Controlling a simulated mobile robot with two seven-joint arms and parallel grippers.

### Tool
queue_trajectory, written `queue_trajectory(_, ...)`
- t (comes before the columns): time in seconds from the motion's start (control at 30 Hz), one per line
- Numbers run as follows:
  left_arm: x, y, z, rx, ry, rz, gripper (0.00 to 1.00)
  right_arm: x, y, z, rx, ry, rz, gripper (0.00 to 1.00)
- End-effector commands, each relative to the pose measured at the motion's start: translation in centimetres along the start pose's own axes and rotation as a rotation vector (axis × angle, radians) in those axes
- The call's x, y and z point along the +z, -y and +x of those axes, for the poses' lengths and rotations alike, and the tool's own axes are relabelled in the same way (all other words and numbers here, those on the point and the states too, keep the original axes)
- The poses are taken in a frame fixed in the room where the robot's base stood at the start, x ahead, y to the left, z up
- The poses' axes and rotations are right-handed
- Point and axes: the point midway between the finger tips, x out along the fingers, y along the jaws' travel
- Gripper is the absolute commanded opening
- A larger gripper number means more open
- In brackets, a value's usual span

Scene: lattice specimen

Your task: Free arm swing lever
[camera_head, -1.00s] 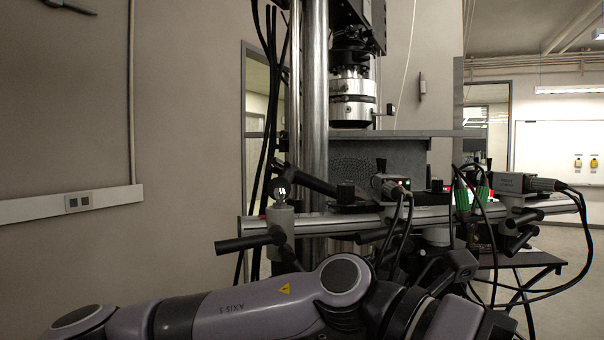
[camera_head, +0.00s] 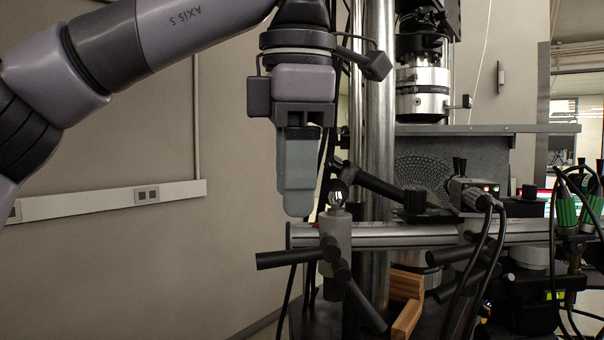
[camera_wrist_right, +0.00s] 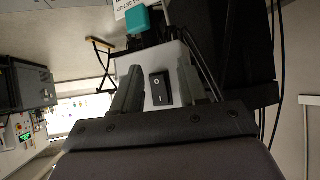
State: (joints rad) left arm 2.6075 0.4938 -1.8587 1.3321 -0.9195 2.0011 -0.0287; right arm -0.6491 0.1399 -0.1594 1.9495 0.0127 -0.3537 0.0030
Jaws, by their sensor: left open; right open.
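A horizontal metal rail arm (camera_head: 400,233) runs across the front of the test machine. At its left end stands a grey clamp post (camera_head: 336,232) with a round knob on top. Dark bar handles stick out from this post: one points left (camera_head: 285,259) and one slopes down to the right (camera_head: 362,303). I cannot tell which handle is the swing lever. My left gripper (camera_head: 298,208) points down just left of and above the post, apart from it, its fingers overlapping edge-on. My right gripper (camera_wrist_right: 158,78) is open and empty in the right wrist view.
More dark handles (camera_head: 465,256), cameras with cables (camera_head: 474,193) and green connectors (camera_head: 567,212) crowd the rail's right. A steel column (camera_head: 379,130) rises behind. In the right wrist view, a rocker switch (camera_wrist_right: 161,88) on a pale panel shows between the fingers.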

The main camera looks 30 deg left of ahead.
Motion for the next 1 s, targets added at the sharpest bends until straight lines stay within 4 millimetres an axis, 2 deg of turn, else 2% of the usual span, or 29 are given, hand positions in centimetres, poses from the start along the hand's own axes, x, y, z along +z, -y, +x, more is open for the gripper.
queue_trajectory(0.17, -0.4, -0.2, 0.8, 0.004, -0.01, -0.006, 0.47, 0.0, 0.0, 0.0, 0.0, 0.0, 0.0, 0.43)
queue_trajectory(0.6, -0.3, -0.2, 5.8, 0.003, -0.007, -0.005, 0.47, 0.0, 0.0, 0.0, 0.0, 0.001, 0.0, 0.43)
queue_trajectory(0.8, -0.3, -0.2, 6.8, 0.005, -0.005, -0.007, 0.47, 0.0, 0.0, 0.0, 0.0, 0.001, 0.0, 0.43)
queue_trajectory(1.0, -0.3, -0.2, 6.8, 0.006, -0.005, -0.008, 0.47, 0.0, 0.0, 0.0, 0.0, 0.001, 0.0, 0.43)
